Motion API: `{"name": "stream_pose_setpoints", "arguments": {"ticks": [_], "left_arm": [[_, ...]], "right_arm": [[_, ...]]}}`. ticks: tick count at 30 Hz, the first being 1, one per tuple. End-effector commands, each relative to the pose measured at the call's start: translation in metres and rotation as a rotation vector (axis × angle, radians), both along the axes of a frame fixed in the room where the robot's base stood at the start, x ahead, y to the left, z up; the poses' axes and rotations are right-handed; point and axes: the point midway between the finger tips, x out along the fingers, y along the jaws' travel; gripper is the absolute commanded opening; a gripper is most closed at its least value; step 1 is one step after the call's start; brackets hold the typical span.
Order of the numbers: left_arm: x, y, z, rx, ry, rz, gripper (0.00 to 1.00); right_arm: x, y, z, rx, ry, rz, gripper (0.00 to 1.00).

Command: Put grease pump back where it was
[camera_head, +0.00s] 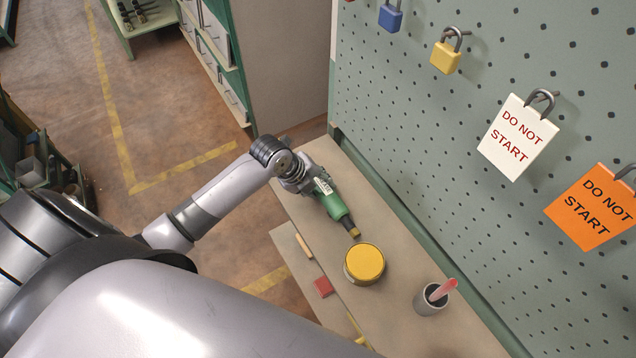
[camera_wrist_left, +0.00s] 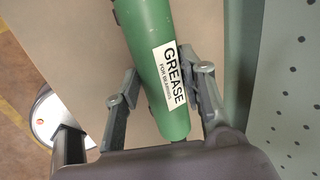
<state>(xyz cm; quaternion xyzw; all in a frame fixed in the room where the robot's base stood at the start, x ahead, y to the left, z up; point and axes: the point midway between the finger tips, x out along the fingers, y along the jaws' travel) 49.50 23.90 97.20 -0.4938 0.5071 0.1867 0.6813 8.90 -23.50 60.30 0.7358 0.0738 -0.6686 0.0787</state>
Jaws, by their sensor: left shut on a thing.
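The grease pump (camera_head: 334,203) is a green cylinder with a white label, a dark neck and a yellow tip. It is over the far part of the grey-brown shelf (camera_head: 400,316) in front of the pegboard, its tip pointing toward the yellow-lidded tin. My left gripper (camera_head: 308,184) is at its rear end. In the left wrist view, the fingers (camera_wrist_left: 160,88) are on both sides of the green body (camera_wrist_left: 150,35), and the label reads GREASE. I cannot tell whether the pump touches the shelf. My right gripper is not in view.
The yellow-lidded tin (camera_head: 364,262) stands just beyond the pump's tip. A grey cup (camera_head: 428,300) with a red stick stands nearer. Padlocks (camera_head: 446,57) and DO NOT START tags (camera_head: 516,141) hang on the pegboard (camera_head: 520,70). A red block (camera_head: 323,287) is on a lower ledge.

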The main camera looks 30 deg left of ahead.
Motion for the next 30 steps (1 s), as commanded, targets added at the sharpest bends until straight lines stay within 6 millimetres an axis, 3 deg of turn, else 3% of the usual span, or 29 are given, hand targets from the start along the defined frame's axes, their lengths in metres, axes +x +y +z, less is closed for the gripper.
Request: {"name": "stream_pose_setpoints", "arguments": {"ticks": [7, 8, 16, 30], "left_arm": [[0.001, 0.0, -0.003, 0.0, -0.005, -0.001, 0.0], [0.0, 0.0, -0.004, 0.002, -0.001, -0.001, 0.39], [0.0, 0.0, -0.003, 0.001, -0.001, 0.0, 0.57], [-0.004, 0.004, 0.006, 0.003, -0.005, -0.002, 0.57]], "right_arm": [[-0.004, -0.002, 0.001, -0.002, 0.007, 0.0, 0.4], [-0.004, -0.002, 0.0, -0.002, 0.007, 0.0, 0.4], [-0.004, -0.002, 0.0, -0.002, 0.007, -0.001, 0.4], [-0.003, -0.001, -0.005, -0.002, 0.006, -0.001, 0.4]]}}
